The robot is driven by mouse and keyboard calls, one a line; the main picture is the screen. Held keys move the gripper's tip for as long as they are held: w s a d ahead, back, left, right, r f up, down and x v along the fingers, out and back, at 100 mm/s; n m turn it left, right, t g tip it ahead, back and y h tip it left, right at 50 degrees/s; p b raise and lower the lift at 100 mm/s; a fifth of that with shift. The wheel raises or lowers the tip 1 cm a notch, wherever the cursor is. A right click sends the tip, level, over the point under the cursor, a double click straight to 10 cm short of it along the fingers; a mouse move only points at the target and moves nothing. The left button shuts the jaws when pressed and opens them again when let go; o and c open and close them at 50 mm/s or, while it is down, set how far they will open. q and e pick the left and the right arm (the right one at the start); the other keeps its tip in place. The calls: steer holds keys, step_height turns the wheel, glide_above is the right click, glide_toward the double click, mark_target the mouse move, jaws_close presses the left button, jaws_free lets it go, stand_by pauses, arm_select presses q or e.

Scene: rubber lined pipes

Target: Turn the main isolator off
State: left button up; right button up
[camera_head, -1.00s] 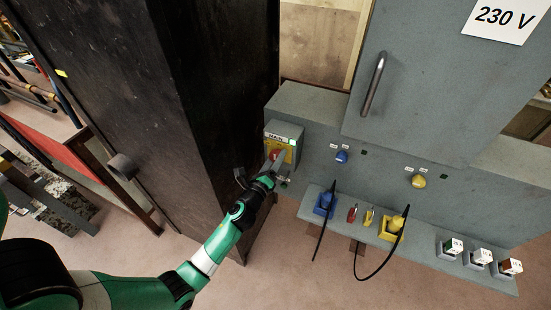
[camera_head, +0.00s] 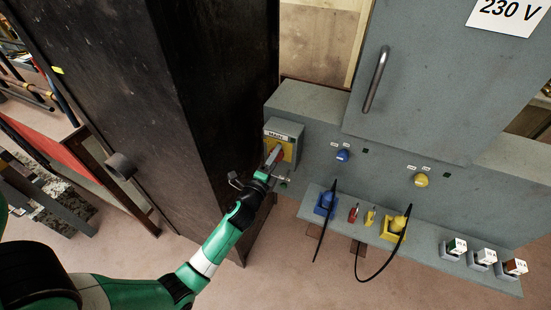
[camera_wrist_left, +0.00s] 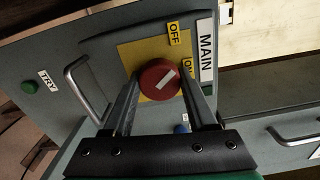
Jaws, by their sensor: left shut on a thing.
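The main isolator is a grey box with a yellow plate and a MAIN label (camera_head: 275,134) on the left part of the grey cabinet. In the left wrist view its round red knob (camera_wrist_left: 159,80) carries a white mark slanting up and right, toward the side with the ON label (camera_wrist_left: 188,69). The OFF label (camera_wrist_left: 174,33) is above. My left gripper (camera_head: 273,157) is shut on the red knob, with one finger on each side. The right finger partly covers the ON label. In the head view the gripper hides much of the knob. My right gripper is not in view.
A dark tall cabinet (camera_head: 215,90) stands close to the left of the isolator. Right of it are a blue knob (camera_head: 343,156) and a yellow knob (camera_head: 421,180). A ledge below holds a blue holder (camera_head: 324,205), a yellow holder (camera_head: 392,229) and small boxes (camera_head: 484,256).

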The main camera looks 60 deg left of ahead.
arm_select(q)
steer(key=n+b, duration=0.1)
steer(key=n, duration=0.4)
steer(key=shift+n+b, duration=0.3)
steer(key=shift+b, duration=0.05)
steer(key=n+b, duration=0.1)
steer(key=n, duration=0.3)
steer(key=shift+n+b, duration=0.3)
steer(key=shift+b, duration=0.05)
steer(key=shift+r, duration=0.1)
steer(key=o, duration=1.4)
steer(key=shift+c, duration=0.2)
steer(key=v, duration=1.1)
steer(key=shift+s+d+p, duration=0.2)
steer(key=shift+s+p, duration=0.05)
steer(key=shift+p, duration=0.05)
